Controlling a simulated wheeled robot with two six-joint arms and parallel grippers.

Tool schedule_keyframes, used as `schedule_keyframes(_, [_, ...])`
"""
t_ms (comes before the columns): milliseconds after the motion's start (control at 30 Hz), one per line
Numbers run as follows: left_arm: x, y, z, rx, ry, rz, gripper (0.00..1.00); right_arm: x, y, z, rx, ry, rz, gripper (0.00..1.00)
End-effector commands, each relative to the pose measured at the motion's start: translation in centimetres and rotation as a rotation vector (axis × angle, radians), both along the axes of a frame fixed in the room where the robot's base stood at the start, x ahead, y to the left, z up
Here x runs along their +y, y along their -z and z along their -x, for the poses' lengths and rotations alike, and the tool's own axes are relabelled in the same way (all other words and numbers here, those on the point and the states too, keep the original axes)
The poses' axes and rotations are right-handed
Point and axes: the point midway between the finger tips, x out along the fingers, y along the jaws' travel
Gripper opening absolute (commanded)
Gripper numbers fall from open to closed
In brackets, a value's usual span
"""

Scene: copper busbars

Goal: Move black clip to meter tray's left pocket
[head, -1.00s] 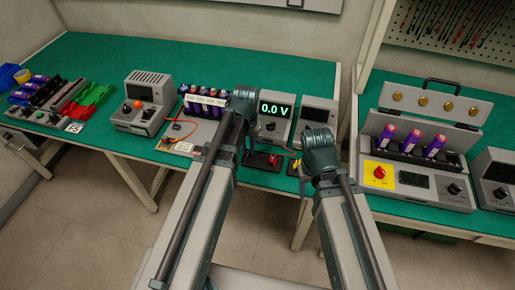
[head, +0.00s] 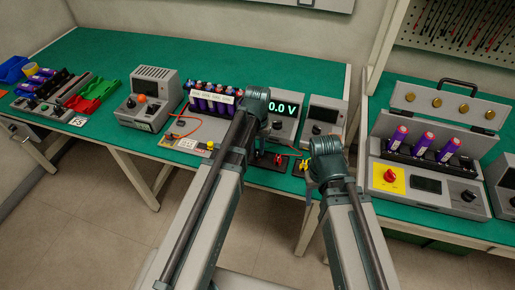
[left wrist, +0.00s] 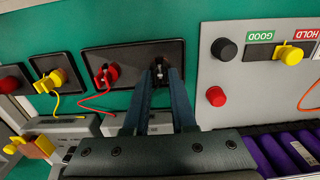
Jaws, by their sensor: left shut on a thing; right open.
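The black clip (left wrist: 159,72) is between the fingertips of my left gripper (left wrist: 158,84), which is shut on it. A red clip (left wrist: 107,74) with a red wire sits in the tray's other pocket. I cannot tell whether the black clip rests on the pocket floor. In the head view, my left arm partly hides the meter tray (head: 266,164). My right gripper (head: 310,186) is open, mostly hidden behind its arm.
A smaller tray with a yellow clip (left wrist: 52,80) stands beside the meter tray. A grey panel with knobs (left wrist: 256,85) is on the other side, and purple cells (left wrist: 275,155) lie close to my left gripper. The meter (head: 284,112) reads 0.0 V.

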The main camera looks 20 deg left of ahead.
Motion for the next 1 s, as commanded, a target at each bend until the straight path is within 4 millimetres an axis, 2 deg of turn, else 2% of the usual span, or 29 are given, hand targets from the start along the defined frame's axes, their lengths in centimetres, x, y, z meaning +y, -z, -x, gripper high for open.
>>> schedule_keyframes(33, [0.0, 0.3, 0.0, 0.0, 0.0, 0.0, 0.0, 0.0, 0.3, 0.0, 0.0, 0.0, 0.0, 0.54])
schedule_keyframes(67, [0.0, 0.3, 0.0, 0.0, 0.0, 0.0, 0.26, 0.0, 0.3, 0.0, 0.0, 0.0, 0.0, 0.54])
schedule_keyframes(200, [0.0, 0.2, 0.0, 0.0, 0.0, 0.0, 0.51, 0.0, 0.2, 0.0, 0.0, 0.0, 0.0, 0.54])
schedule_keyframes(233, [0.0, 0.2, 0.0, 0.0, 0.0, 0.0, 0.54, 0.0, 0.2, 0.0, 0.0, 0.0, 0.0, 0.54])
schedule_keyframes(667, [0.0, -0.3, 0.0, 0.0, 0.0, 0.0, 0.54, 0.0, -0.3, 0.0, 0.0, 0.0, 0.0, 0.54])
schedule_keyframes(867, [0.0, -1.9, 0.0, 0.0, 0.0, 0.0, 0.54, 0.0, -1.9, 0.0, 0.0, 0.0, 0.0, 0.54])
schedule_keyframes(1000, [0.0, -3.8, 0.0, 0.0, 0.0, 0.0, 0.54, 0.0, -3.8, 0.0, 0.0, 0.0, 0.0, 0.54])
